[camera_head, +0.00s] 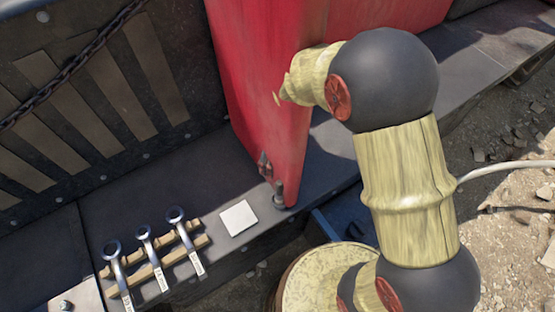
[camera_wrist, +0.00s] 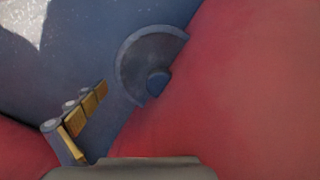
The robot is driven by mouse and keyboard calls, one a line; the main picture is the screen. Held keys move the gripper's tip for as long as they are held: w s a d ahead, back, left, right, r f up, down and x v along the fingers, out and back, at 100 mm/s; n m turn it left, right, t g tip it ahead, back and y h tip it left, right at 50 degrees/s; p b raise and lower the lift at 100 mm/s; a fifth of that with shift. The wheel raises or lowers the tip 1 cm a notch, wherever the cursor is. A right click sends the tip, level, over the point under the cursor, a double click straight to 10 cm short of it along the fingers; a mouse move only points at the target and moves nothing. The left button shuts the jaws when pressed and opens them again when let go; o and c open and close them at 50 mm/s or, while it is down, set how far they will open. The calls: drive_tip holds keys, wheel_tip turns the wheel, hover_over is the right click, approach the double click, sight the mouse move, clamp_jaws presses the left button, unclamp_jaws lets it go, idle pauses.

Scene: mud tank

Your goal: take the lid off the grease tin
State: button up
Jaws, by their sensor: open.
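A grey round disc with a dark blue knob-like middle (camera_wrist: 158,84) shows in the wrist view, cut off on its lower right by a red surface. It may be the lidded grease tin (camera_wrist: 132,62), but I cannot tell for sure. No tin shows in the head view. A grey part of my gripper (camera_wrist: 135,169) shows at the bottom edge of the wrist view, below the disc and apart from it in the picture. Its fingertips are not clearly seen and nothing shows held. In the head view my arm reaches to the red panel and the gripper is hidden.
A tall red panel (camera_head: 262,70) stands on the dark ledge (camera_head: 120,205), close by my arm. Several spanners (camera_head: 150,245) lie on a wooden rack (camera_head: 185,243) at the front left. A white square (camera_head: 238,218) lies right of them. A chain (camera_head: 75,68) hangs at upper left.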

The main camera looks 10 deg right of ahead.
drive_tip(key=shift+c, duration=0.8)
drive_tip(key=shift+s, duration=0.1)
drive_tip(key=c, duration=0.8)
drive_tip(key=shift+s, duration=0.15)
drive_tip(key=c, duration=0.7)
drive_tip(key=shift+f, duration=0.1)
